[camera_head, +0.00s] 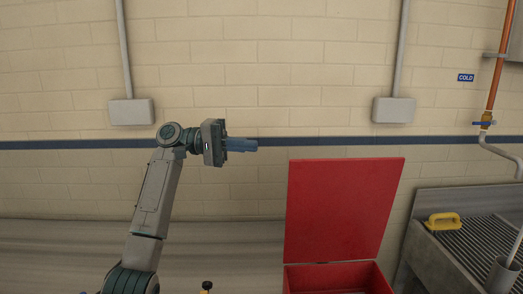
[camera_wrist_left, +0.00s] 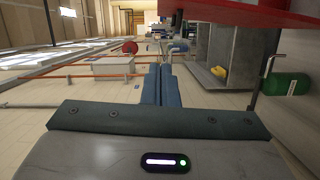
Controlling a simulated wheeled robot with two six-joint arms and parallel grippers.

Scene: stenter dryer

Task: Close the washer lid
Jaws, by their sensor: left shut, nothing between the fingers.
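The red lid (camera_head: 343,208) stands open and nearly upright at the back of a red box (camera_head: 335,278), low in the head view right of the middle. The box's lower part is cut off by the picture edge. My left gripper (camera_head: 254,145) is shut and empty, pointing right, above and left of the lid's top left corner and apparently apart from it. In the left wrist view, my shut fingers (camera_wrist_left: 157,70) are in the middle, and a red panel (camera_wrist_left: 240,14), likely the lid, crosses the top right. My right gripper is not in view.
A metal sink with a ribbed drainboard (camera_head: 478,250) is at the right, with a yellow scrub brush (camera_head: 443,221) on it. A brick wall (camera_head: 300,90) with conduits and boxes stands behind. A green cylinder (camera_wrist_left: 286,84) shows at the right in the wrist view.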

